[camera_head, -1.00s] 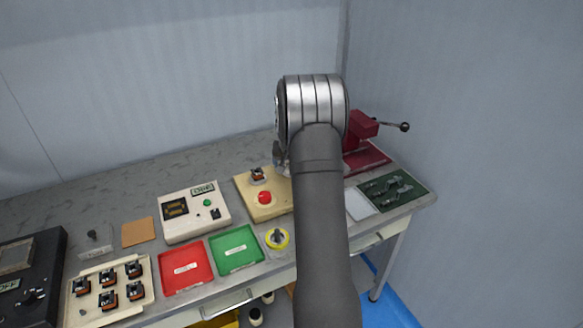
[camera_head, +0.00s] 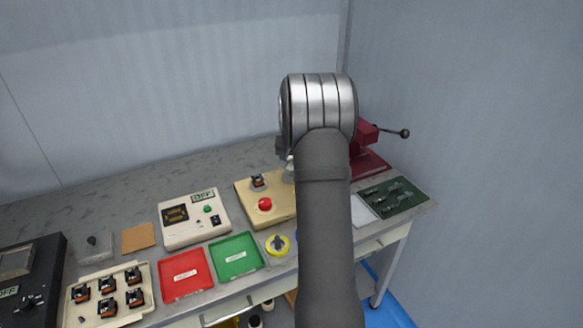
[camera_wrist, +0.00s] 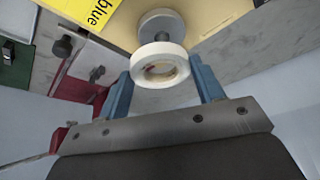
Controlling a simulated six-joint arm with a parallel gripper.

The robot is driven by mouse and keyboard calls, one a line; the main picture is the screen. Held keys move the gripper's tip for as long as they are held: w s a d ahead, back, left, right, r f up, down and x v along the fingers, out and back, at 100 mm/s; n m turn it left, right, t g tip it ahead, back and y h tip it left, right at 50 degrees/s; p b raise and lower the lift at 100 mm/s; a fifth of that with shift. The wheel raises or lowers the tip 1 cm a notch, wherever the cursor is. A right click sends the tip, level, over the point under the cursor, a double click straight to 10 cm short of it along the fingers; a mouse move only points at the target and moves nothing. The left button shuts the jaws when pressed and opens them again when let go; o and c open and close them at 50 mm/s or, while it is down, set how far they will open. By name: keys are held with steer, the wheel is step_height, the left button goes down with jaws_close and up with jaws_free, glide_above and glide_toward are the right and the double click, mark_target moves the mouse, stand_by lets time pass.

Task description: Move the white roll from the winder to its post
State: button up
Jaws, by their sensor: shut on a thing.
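The white roll (camera_wrist: 160,65) is a short ring with an open centre in the wrist view. My gripper (camera_wrist: 163,77) is shut on it, with one blue finger on each side. A grey disc with a dark stub (camera_wrist: 160,24) is right behind the roll, over a tan surface; whether the roll is clear of the stub I cannot tell. In the head view my arm hides most of the gripper. The tan box with a red button (camera_head: 265,204), seemingly the winder, is just left of my arm. I cannot pick out the roll's post.
A yellow roll on a post (camera_head: 278,243) sits near the front edge, with a blue thing partly hidden beside it. Green (camera_head: 236,256) and red (camera_head: 186,277) trays lie left. A yellow label reads "blue" (camera_wrist: 96,14).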

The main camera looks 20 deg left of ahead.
steer(key=s+d+r, duration=0.2)
steer(key=d+r, duration=0.4)
steer(key=d, duration=0.5)
steer(key=shift+s+d+f, duration=1.15)
steer(key=shift+s+f, duration=0.4)
steer(key=shift+s, duration=0.5)
steer(key=shift+s+d+f, duration=1.15)
steer(key=shift+s+f, duration=0.4)
steer(key=shift+s, duration=0.5)
steer(key=shift+s+d+f, duration=1.15)
steer(key=shift+s+f, duration=0.4)
steer(key=shift+s, duration=0.5)
steer(key=shift+f, duration=0.2)
steer(key=shift+f, duration=2.75)
steer(key=o, duration=1.1)
steer(key=shift+c, duration=0.2)
steer(key=v, duration=1.7)
steer(key=shift+r, duration=0.15)
